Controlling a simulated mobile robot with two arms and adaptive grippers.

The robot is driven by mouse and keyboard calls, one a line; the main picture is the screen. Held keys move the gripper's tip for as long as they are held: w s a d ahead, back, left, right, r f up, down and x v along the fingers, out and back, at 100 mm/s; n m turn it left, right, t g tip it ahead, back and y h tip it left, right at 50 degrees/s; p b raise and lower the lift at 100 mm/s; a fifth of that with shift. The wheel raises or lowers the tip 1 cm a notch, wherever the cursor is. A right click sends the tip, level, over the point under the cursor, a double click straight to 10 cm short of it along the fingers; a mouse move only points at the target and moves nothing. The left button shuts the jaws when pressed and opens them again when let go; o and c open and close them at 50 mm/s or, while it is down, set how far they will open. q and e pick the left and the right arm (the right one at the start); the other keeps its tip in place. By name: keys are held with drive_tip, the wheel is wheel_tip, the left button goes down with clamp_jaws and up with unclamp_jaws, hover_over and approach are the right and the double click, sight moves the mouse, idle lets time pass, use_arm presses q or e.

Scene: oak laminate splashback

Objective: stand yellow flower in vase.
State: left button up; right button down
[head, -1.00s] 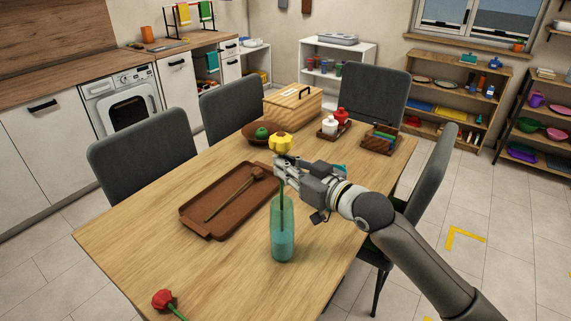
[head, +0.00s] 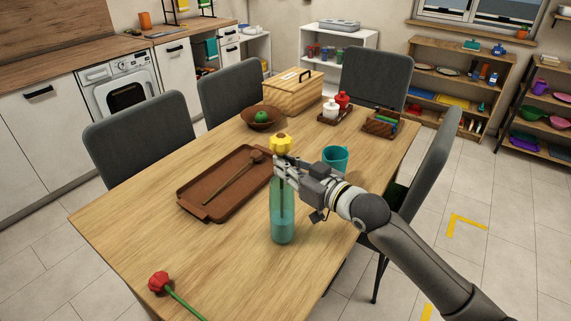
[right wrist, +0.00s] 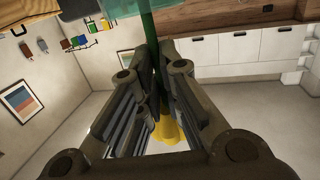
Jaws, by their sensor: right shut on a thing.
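The yellow flower (head: 281,143) is upright, its bloom just above my right gripper (head: 281,166). The right gripper is shut on its green stem, close to the mouth of the tall teal see-through vase (head: 282,222). The stem runs down inside the vase, which stands upright on the table. Whether the stem's end touches the bottom is unclear. In the right wrist view the stem (right wrist: 149,40) lies between the fingers, with the yellow bloom (right wrist: 167,130) beyond and part of the vase (right wrist: 115,8) at the top. My left gripper is not in view.
A brown tray (head: 207,212) with a wooden spoon lies left of the vase. A teal cup (head: 336,157) stands close behind my right gripper. A red flower (head: 160,282) lies at the front. A bowl (head: 263,118), wooden box (head: 293,92) and caddies are farther back.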

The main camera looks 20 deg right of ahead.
drive_tip(key=shift+f, duration=0.25)
drive_tip(key=c, duration=1.5)
unclamp_jaws()
drive_tip(key=shift+s, duration=0.1)
drive_tip(key=v, duration=1.2)
